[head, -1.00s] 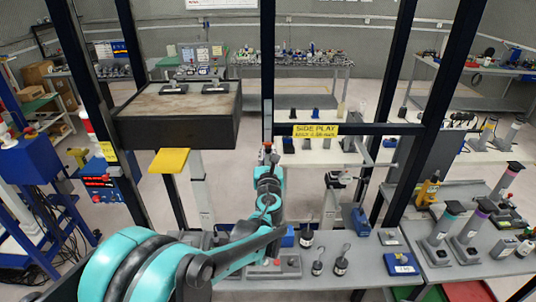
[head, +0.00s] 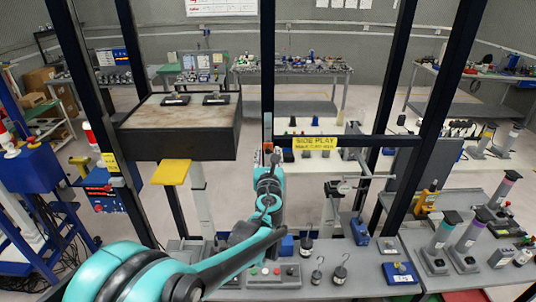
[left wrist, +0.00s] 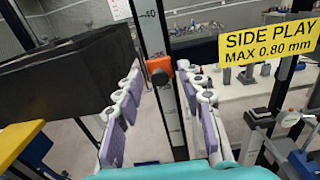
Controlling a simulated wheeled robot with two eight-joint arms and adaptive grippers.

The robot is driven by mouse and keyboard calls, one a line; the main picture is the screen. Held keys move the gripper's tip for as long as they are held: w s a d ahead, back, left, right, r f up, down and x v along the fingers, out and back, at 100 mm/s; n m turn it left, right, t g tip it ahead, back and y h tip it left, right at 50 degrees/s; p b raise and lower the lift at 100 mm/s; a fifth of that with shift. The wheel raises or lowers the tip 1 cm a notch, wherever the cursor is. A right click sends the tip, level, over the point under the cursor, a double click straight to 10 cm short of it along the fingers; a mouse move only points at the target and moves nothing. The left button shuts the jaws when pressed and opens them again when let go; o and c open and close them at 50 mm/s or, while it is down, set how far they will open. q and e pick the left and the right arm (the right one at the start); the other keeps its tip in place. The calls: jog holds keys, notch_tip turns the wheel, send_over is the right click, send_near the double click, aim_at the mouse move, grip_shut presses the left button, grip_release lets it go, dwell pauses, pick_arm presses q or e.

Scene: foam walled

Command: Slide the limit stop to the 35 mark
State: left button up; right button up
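The limit stop (left wrist: 160,70) is a small orange-red block with a black knob, on a dark upright post with a white scale. In the left wrist view the 40 mark (left wrist: 152,15) shows above the stop; the numbers near the block are not readable. My left gripper (left wrist: 160,84) is open, one finger on each side of the post and stop, with visible gaps. In the head view my left gripper (head: 268,160) is at the post, just below the crossbar, with the stop (head: 268,147) small at its tip. My right gripper is not in view.
A heavy dark platform (head: 180,145) stands left of the post, with a yellow plate (head: 170,172) beneath it. A yellow SIDE PLAY label (head: 315,142) hangs on the crossbar to the right. A grey bench (head: 340,285) with hooked weights and a button box lies below.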

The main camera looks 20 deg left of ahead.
pick_arm(q)
jog(key=v, duration=1.1)
jog(key=shift+s, duration=0.35)
jog(key=shift+d, duration=0.1)
